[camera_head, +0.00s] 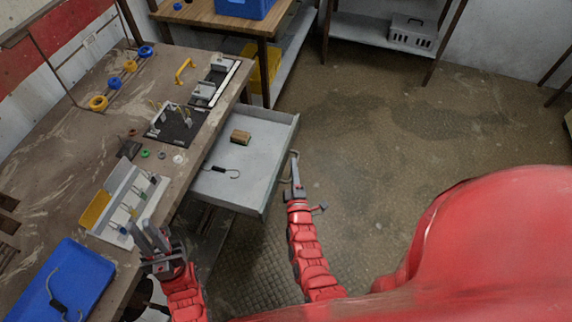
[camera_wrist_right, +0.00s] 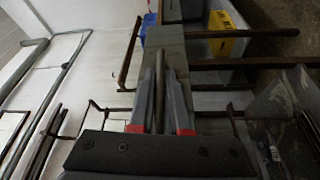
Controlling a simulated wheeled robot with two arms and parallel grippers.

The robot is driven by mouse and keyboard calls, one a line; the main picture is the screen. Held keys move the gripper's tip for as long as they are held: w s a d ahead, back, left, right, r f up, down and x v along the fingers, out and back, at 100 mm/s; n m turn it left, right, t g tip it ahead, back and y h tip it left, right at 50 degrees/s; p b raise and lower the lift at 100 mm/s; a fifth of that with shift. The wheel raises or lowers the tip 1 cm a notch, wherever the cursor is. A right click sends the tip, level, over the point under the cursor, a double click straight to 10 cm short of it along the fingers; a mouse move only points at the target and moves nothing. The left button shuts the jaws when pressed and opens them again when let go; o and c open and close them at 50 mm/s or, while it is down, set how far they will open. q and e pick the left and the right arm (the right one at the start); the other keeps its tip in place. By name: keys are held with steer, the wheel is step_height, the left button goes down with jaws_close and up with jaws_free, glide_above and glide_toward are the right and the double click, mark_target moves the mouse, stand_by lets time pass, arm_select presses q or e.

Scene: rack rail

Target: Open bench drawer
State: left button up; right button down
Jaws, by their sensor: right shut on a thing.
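The bench drawer (camera_head: 252,150) is a light grey tray that stands pulled out from the right side of the workbench (camera_head: 62,165). Inside it lie a small brown block (camera_head: 240,137) and a dark item with a wire (camera_head: 221,170). My right gripper (camera_head: 293,165) is at the drawer's front panel, shut on its handle (camera_head: 292,154). In the right wrist view, the fingers (camera_wrist_right: 160,105) close around a thin bar. My left gripper (camera_head: 149,236) is over the bench's near edge, its fingers apart and empty.
A blue tray (camera_head: 62,285) and a white rack with a yellow part (camera_head: 122,203) lie on the bench near my left gripper. A wooden table (camera_head: 225,22) stands behind the drawer. The floor (camera_head: 385,130) right of the drawer is clear.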

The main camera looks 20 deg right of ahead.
stand_by(0.3)
steer(key=c, duration=0.9)
jaws_free()
steer(key=shift+s, duration=0.1)
steer(key=p+v, duration=0.1)
steer(key=v, duration=1.6)
steer(key=shift+s+f, duration=0.1)
steer(key=shift+s, duration=0.05)
